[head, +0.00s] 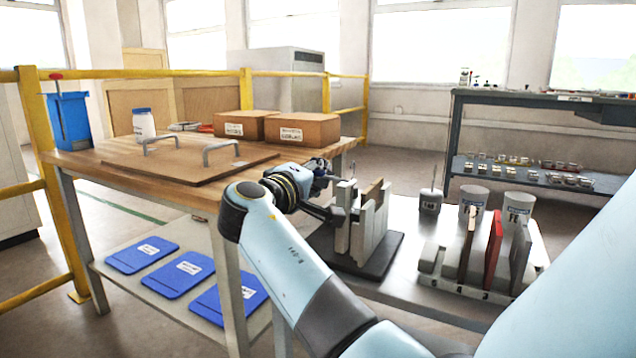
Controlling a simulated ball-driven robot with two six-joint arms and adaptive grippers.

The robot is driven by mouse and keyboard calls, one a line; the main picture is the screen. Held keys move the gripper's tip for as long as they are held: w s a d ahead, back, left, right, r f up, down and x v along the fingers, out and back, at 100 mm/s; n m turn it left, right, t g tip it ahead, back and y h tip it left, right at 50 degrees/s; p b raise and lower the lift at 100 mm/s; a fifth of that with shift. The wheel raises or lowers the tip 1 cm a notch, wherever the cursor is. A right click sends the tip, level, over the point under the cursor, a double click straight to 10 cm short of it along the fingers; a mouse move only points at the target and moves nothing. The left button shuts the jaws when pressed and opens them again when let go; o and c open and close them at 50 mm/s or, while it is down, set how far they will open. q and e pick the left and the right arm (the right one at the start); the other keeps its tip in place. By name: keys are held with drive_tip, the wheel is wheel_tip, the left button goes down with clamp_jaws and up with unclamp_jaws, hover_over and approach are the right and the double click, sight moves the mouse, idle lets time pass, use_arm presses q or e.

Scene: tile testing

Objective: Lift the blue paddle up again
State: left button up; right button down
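My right gripper (330,187) is at the end of the pale blue arm, beside a grey upright fixture (366,228). My own wrist covers much of it, so I cannot tell whether its fingers are open or shut. A small bluish piece (320,177) shows at the gripper; I cannot tell whether it is the blue paddle or part of the gripper. No blue paddle is clearly visible. A slotted rack (465,291) at the right holds upright brown (468,243), red (493,250) and grey (520,258) paddles. My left gripper is not in view.
Blue labelled panels (178,273) lie on the shelf under the wooden bench (85,160). A handled board (190,165), a white bottle (144,125) and brown boxes (302,129) are on the bench. Two light cups (518,206) stand behind the rack. Yellow rails (205,73) border the bench.

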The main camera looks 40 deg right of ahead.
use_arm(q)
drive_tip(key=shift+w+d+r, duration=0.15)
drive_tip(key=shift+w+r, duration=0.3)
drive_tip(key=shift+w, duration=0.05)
use_arm(e)
drive_tip(key=shift+s+r+m, duration=0.1)
drive_tip(key=shift+r+m, duration=0.3)
drive_tip(key=shift+m, duration=0.4)
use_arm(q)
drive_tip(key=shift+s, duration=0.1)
use_arm(e)
drive_tip(key=c, duration=1.4)
unclamp_jaws()
drive_tip(key=shift+r, duration=0.1)
drive_tip(key=shift+c, duration=0.2)
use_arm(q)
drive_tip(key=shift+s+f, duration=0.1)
use_arm(e)
drive_tip(key=shift+r, duration=0.1)
